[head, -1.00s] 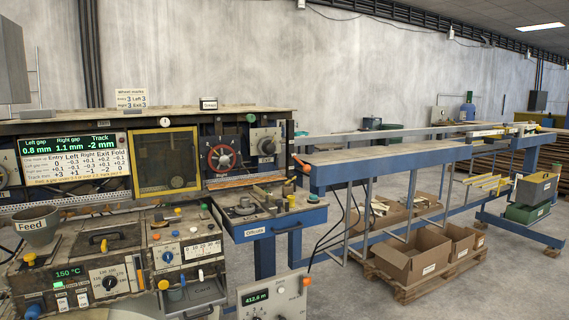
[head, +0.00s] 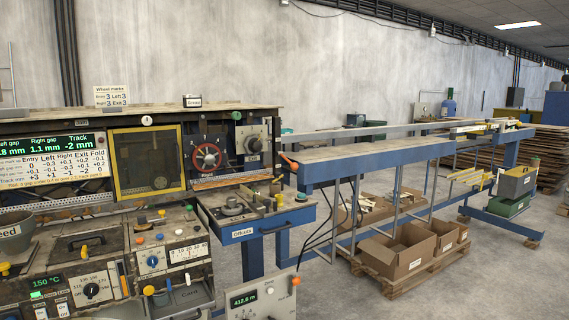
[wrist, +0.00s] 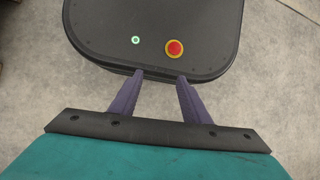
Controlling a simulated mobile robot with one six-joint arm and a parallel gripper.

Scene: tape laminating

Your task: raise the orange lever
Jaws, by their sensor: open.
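An orange lever-like handle (head: 289,161) sticks out at the near left end of the blue rail frame, just right of the machine. It is small in the head view, and its exact angle is hard to tell. A small orange knob (head: 296,281) also shows on the grey meter box below. My gripper (wrist: 160,75) shows only in the wrist view. Its two purple fingers are apart with nothing between them. They are over my own dark base, which has a red button and a green light. The lever is not in the wrist view.
Cardboard boxes (head: 398,262) lie on a pallet under the rail frame. Bare floor is at the lower right.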

